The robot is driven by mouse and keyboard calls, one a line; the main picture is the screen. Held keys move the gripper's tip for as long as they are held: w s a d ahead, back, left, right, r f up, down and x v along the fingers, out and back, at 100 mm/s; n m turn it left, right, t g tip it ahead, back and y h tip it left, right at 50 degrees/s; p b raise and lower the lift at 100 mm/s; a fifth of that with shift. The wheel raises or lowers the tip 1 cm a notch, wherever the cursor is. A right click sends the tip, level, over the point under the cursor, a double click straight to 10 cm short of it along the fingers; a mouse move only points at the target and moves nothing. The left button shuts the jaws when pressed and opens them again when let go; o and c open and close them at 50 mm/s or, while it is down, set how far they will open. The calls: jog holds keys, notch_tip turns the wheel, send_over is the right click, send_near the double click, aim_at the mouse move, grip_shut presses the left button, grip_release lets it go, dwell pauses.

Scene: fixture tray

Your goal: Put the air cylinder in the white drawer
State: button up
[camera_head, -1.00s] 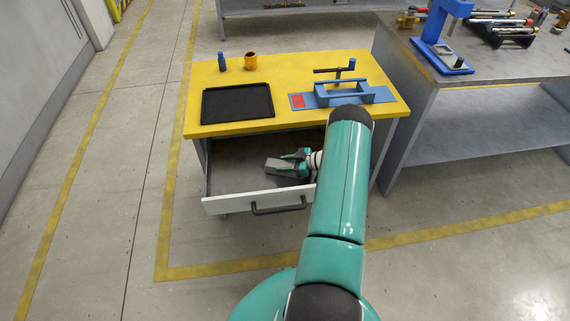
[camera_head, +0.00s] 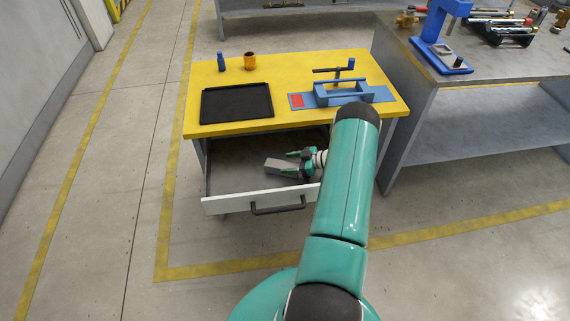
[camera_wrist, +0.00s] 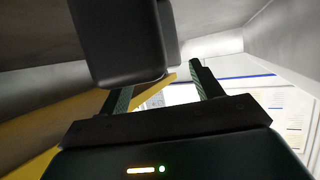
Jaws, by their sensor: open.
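The white drawer (camera_head: 228,205) is pulled open under the yellow-topped bench. A grey block-shaped part, which I take for the air cylinder (camera_head: 275,163), lies in the drawer toward its right side. My gripper (camera_head: 290,162) reaches into the drawer from the right, with its green fingers apart around or beside the part's right end. In the wrist view the open fingers (camera_wrist: 164,92) show, and a dark grey block, likely the cylinder (camera_wrist: 125,40), fills the upper left near the left finger. I cannot tell whether a finger touches it.
The yellow bench top (camera_head: 300,66) overhangs the drawer. On it are a black tray (camera_head: 237,103), a blue clamp fixture (camera_head: 340,93), a blue bottle (camera_head: 221,62) and an orange cup (camera_head: 250,62). A grey table (camera_head: 480,90) stands at the right. The drawer's left part is clear.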

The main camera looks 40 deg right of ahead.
jog(key=v, duration=0.5)
jog(key=w+a+r+m+g, duration=0.15)
jog(key=a+r+g, duration=0.25)
jog(key=a+r, duration=0.95)
jog(key=w+a+r+g, duration=0.2)
jog(key=a+r+g, duration=0.2)
jog(key=a+r, duration=0.95)
jog(key=s+a+r+m+t+h, duration=0.1)
jog(key=s+a+r+m+h, duration=0.1)
jog(key=s+a+r, duration=0.5)
jog(key=s+a+r+m+t+h, duration=0.1)
jog(key=s+a+r+m+h, duration=0.2)
jog(key=s, duration=0.9)
jog(key=a+r+h, duration=0.2)
jog(key=a+r, duration=0.2)
jog(key=r, duration=0.2)
jog(key=shift+s+a, duration=0.25)
jog(key=shift+s, duration=0.1)
jog(key=shift+d, duration=0.15)
